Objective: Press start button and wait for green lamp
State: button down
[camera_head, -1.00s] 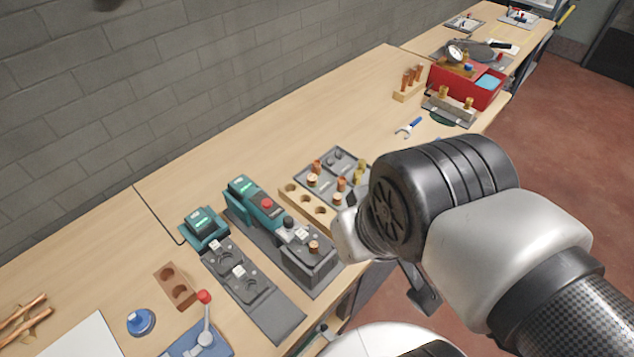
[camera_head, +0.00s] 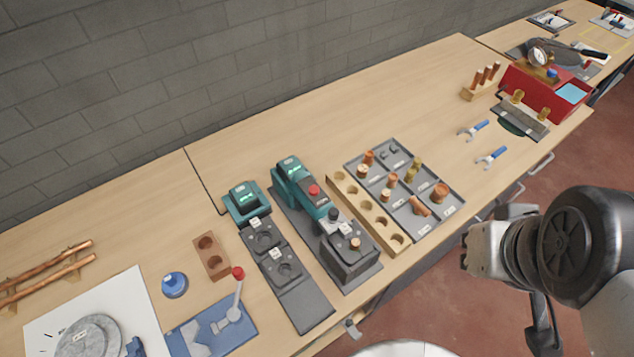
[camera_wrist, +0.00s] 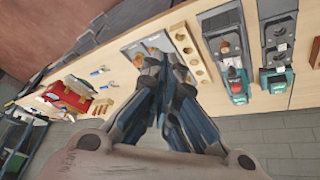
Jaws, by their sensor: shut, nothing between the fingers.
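A teal and dark grey machine (camera_head: 300,184) stands mid-bench in the head view, with a lit green display (camera_head: 291,166) and a red button (camera_head: 313,190) on top. It also shows in the wrist view (camera_wrist: 237,86). A smaller teal unit (camera_head: 243,200) with a lit green display stands to its left, behind a grey plate with two round fixtures. I cannot tell which control is the start button or which light is the task's lamp. My gripper (camera_wrist: 165,85) is shut and empty, apart from both machines; the wrist view shows its fingers before the bench.
Right of the machine are a wooden block with holes (camera_head: 368,212) and a grey parts tray (camera_head: 405,190). A red-knobbed lever (camera_head: 236,295) stands on a blue plate at front left. Blue-handled wrenches (camera_head: 492,157) and a red box (camera_head: 540,90) are farther right. Bare bench lies behind.

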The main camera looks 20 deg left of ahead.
jog(key=w+a+r+n+t+p, duration=0.1)
jog(key=w+r+n+t+p, duration=0.15)
jog(key=w+n, duration=1.05)
jog(key=n+g+y+p, duration=0.2)
jog(key=n+y, duration=0.6)
jog(key=n, duration=1.6)
send_over(318, 187)
notch_tip(318, 187, down, 10)
jog(key=shift+s+r, duration=0.1)
notch_tip(318, 187, down, 9)
jog(key=b, duration=0.8)
jog(key=shift+r, duration=0.15)
